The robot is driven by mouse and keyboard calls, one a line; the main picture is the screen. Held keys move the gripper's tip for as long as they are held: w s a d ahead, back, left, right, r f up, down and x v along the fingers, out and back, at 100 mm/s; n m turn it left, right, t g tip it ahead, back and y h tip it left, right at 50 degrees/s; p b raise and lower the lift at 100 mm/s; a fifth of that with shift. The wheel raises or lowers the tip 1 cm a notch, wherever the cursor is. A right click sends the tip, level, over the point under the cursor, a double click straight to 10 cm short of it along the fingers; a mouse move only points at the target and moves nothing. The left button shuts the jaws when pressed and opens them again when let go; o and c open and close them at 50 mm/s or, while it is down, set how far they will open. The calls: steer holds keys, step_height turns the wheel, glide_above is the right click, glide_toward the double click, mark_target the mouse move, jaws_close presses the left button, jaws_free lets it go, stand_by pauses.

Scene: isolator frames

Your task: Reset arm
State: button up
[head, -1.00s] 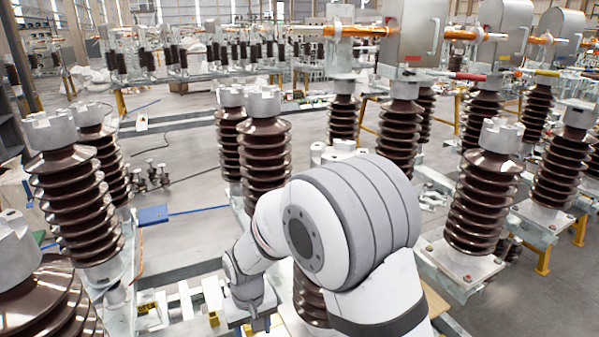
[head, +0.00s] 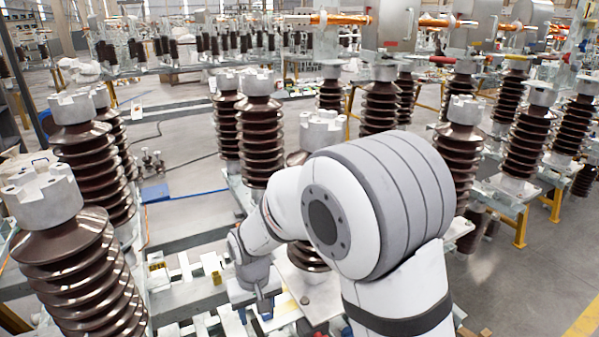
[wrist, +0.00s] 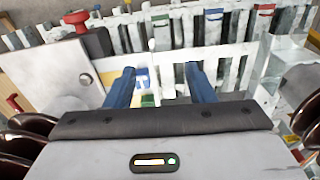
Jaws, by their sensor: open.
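My gripper (wrist: 160,88) shows in the wrist view with its two blue fingers spread apart. Nothing is between the fingertips, and white slatted metal parts lie beyond them. In the head view my arm is bent, with its large grey and white joint in front and the wrist pointing down at the lower middle. The gripper is small there and its fingertips are hard to make out against the parts below.
Brown ribbed insulators (head: 68,270) with grey metal caps stand close on the left, and another (head: 460,150) stands at the right. One insulator (head: 322,132) is partly behind my arm. Red (wrist: 76,18) and dark fittings lie near the gripper. Grey floor (head: 190,120) is open further back.

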steer(key=s+d+r+m, duration=0.1)
steer(key=d+r, duration=0.6)
steer(key=d, duration=0.2)
steer(key=s+d+r+m+t, duration=0.1)
steer(key=s+d+r+m, duration=0.1)
steer(key=s+d+r, duration=0.2)
steer(key=s+d+r+m+t, duration=0.2)
steer(key=s+d+r, duration=0.2)
steer(key=s+d, duration=0.5)
steer(key=shift+s+d+r, duration=0.25)
steer(key=shift+s+d, duration=0.05)
steer(key=shift+d, duration=0.95)
steer(key=shift+c, duration=0.6)
